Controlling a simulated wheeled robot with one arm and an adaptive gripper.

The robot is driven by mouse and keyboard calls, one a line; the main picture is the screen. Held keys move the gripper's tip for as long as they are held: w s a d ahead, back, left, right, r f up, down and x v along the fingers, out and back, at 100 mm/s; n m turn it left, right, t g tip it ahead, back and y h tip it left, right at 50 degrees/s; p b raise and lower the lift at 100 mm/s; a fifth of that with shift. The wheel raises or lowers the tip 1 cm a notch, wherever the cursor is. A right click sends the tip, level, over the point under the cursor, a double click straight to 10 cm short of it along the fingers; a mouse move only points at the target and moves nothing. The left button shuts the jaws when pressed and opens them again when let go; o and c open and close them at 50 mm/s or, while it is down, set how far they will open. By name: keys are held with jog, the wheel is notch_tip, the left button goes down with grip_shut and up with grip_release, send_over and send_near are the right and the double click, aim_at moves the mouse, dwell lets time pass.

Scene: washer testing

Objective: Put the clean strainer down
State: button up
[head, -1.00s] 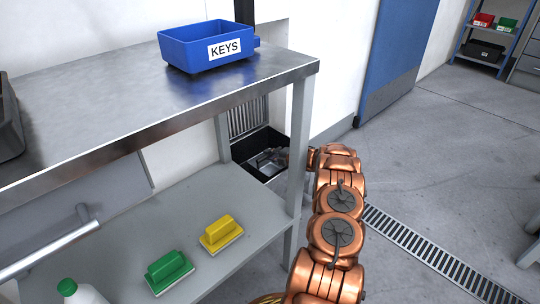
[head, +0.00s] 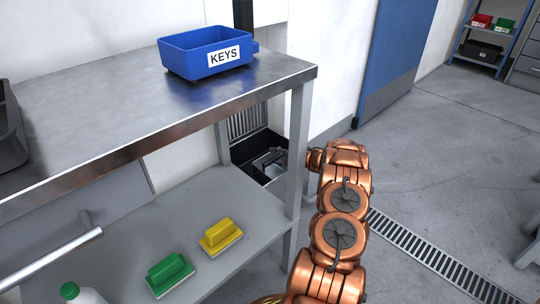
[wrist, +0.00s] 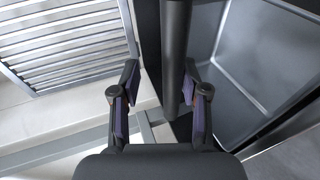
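My gripper (wrist: 159,105) is open in the wrist view, its two dark fingers with purple inner pads standing well apart. No held object shows between them. A dark upright pole (wrist: 175,45) comes down in the view between the fingers; I cannot tell whether it is between or beyond them. I cannot make out the strainer for certain.
A slatted metal panel (wrist: 65,45) is at the left in the wrist view, and a dark-rimmed grey bin (wrist: 265,60) at the right. The steel table (head: 110,110) holds a blue KEYS bin (head: 208,51). Yellow (head: 220,235) and green (head: 170,272) brushes lie on its lower shelf.

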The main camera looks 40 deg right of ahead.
jog(key=p+v, duration=0.1)
jog(key=v, duration=0.6)
jog(key=shift+s+d+r+p, duration=0.1)
jog(key=shift+s+r+p, duration=0.05)
jog(key=shift+p, duration=0.25)
jog(key=shift+s+r, duration=0.1)
jog(key=shift+s, duration=0.35)
